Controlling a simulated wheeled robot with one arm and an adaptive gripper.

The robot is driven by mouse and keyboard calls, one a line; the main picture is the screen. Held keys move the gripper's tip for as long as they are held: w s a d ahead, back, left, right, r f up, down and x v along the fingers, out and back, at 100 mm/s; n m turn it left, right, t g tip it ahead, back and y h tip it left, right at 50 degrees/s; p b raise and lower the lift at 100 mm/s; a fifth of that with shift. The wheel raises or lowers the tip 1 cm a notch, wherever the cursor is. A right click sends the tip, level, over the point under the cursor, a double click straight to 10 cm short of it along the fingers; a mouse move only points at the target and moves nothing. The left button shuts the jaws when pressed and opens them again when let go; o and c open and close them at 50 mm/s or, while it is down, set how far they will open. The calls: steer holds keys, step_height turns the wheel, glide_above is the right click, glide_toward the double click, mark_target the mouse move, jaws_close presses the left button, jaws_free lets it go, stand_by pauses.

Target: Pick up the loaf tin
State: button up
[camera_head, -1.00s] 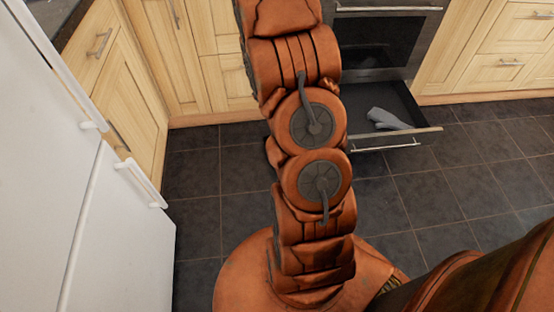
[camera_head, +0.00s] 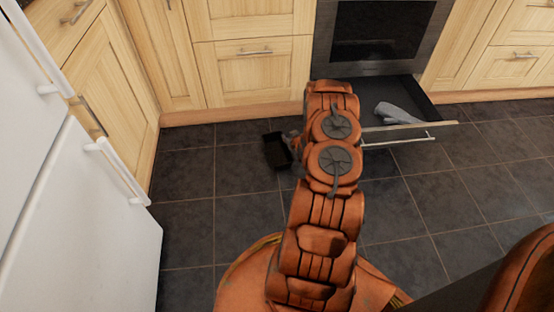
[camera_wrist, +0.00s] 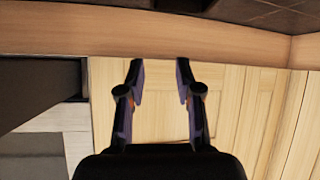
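A black, open box-like thing, which looks like the loaf tin (camera_head: 277,151), lies on the dark floor just left of my arm in the head view. Its right side is close to or behind the arm. A dark edge at the top of the wrist view may be part of it, but I cannot tell. My gripper (camera_wrist: 160,80) is open and empty in the wrist view, with both fingers apart in front of a wooden cabinet front. In the head view the gripper is mostly hidden by the arm.
An open drawer (camera_head: 410,136) under the oven (camera_head: 385,35) sticks out right of my arm, with a grey cloth-like thing (camera_head: 398,113) in it. Wooden cabinets (camera_head: 255,80) stand behind. A white fridge (camera_head: 95,220) is at left. The tiled floor (camera_head: 185,215) between is clear.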

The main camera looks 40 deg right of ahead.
mark_target(280, 158)
steer(key=shift+m+t+h, duration=0.4)
steer(key=shift+m+t, duration=0.2)
steer(key=shift+t, duration=0.3)
steer(key=s+f+b, duration=0.1)
steer(key=f, duration=0.2)
steer(key=f+b, duration=0.1)
steer(key=f, duration=0.2)
steer(key=s+f+b, duration=0.1)
steer(key=f, duration=0.2)
steer(key=shift+s+d+f, duration=0.1)
steer(key=shift+s+f, duration=0.1)
steer(key=shift+s, duration=0.1)
steer(key=shift+b+x, duration=0.7)
steer(key=shift+x, duration=0.5)
steer(key=b+x, duration=0.2)
steer(key=x, duration=0.2)
steer(key=shift+f+b, duration=0.15)
steer(key=shift+b, duration=0.15)
steer(key=shift+w+d+f, duration=0.15)
steer(key=shift+w, duration=0.4)
jaws_close()
